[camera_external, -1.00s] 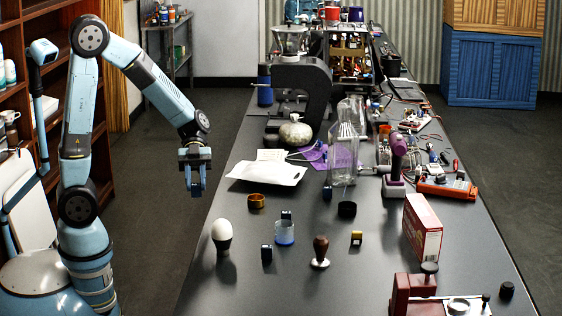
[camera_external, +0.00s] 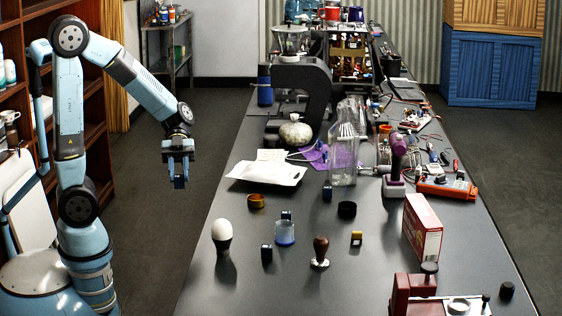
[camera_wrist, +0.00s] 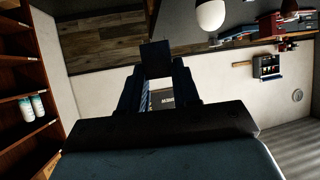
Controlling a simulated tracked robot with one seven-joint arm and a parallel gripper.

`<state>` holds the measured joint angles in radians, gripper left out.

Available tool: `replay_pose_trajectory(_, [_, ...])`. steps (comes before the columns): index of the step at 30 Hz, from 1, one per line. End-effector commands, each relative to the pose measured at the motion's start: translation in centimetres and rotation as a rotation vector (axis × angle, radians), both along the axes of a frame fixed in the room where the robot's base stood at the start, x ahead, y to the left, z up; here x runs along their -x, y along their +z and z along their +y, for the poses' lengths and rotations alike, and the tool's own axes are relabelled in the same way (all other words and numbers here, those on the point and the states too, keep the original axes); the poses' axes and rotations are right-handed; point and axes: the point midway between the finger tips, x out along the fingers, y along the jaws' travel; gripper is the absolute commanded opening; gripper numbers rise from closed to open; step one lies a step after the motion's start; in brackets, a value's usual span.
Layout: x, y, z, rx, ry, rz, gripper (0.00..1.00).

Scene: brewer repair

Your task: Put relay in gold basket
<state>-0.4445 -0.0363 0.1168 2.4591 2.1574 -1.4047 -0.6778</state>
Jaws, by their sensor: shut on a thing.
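My gripper (camera_external: 178,178) hangs off the left edge of the bench, apart from everything on it. In the wrist view its fingers (camera_wrist: 156,82) are shut on a small dark block (camera_wrist: 155,58), which appears to be the relay; its details are too dark to read. The gold basket (camera_external: 256,201) is a small gold-orange ring-shaped cup on the bench, right of my gripper and below the white packet in the picture. It is not clearly seen in the wrist view.
A white egg-shaped thing (camera_external: 222,235), a blue-clear cup (camera_external: 285,232), small dark blocks (camera_external: 266,253), a tamper (camera_external: 320,250) and a black ring (camera_external: 347,210) stand near the basket. A white packet (camera_external: 268,172) lies behind it. The floor left of the bench is clear.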

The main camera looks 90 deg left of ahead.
Motion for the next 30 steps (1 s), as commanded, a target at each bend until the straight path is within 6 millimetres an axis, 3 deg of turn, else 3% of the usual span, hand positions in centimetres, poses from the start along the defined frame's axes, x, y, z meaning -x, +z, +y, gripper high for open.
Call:
replay_pose_trajectory(5, [-3.4,-0.1,2.4,-0.004,0.089,0.000,0.02])
replay_pose_trajectory(12, [-10.7,-0.4,8.4,-0.009,0.297,-0.004,0.02])
replay_pose_trajectory(18, [-15.6,-0.9,13.5,-0.006,0.454,-0.002,0.02])
replay_pose_trajectory(24, [-18.3,-1.3,16.6,-0.003,0.549,-0.001,0.02])
replay_pose_trajectory(30, [-19.0,-1.7,17.5,-0.001,0.574,0.001,0.02])
